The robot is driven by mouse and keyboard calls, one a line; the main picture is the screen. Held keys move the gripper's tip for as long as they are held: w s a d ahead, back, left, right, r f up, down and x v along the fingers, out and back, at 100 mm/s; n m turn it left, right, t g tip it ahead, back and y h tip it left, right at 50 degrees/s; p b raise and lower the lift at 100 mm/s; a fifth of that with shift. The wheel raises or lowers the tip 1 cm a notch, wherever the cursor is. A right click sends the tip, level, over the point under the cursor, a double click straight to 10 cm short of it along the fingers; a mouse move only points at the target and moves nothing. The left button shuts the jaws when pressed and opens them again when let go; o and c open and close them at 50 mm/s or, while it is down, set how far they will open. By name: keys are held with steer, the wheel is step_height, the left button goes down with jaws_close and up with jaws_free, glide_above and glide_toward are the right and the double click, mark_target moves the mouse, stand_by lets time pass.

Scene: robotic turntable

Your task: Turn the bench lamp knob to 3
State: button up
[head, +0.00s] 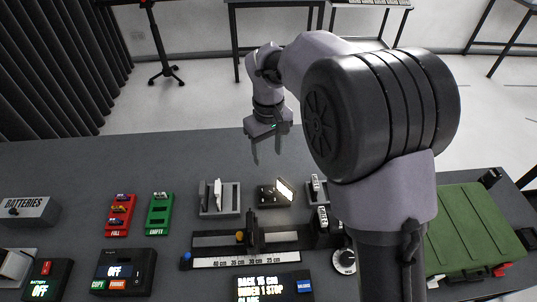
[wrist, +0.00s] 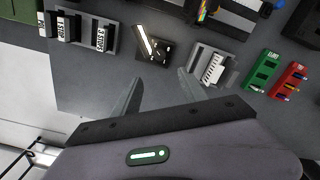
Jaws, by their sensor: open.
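A round dial knob (head: 344,260) with a white-marked ring sits on the bench at the lower centre right, partly beside my arm. Its numbers are too small to read, and I cannot tell its setting or whether it is the lamp's knob. A small bright lit panel (head: 285,190) stands on a dark base near the bench's middle; it also shows in the wrist view (wrist: 145,39). My gripper (head: 267,160) is open and empty over the far part of the bench, well away from the dial. Its spread fingers show in the wrist view (wrist: 158,85).
A rail with a centimetre scale (head: 245,262) and a lit text display (head: 262,288) lie left of the dial. Red (head: 120,215) and green (head: 159,215) battery racks stand left. A green case (head: 470,230) is at right.

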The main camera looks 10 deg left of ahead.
mark_target(268, 190)
step_height(268, 190, down, 18)
steer(key=n, duration=0.2)
steer(key=shift+r+n+p, duration=0.25)
steer(key=shift+n+p, duration=0.05)
steer(key=shift+n, duration=0.1)
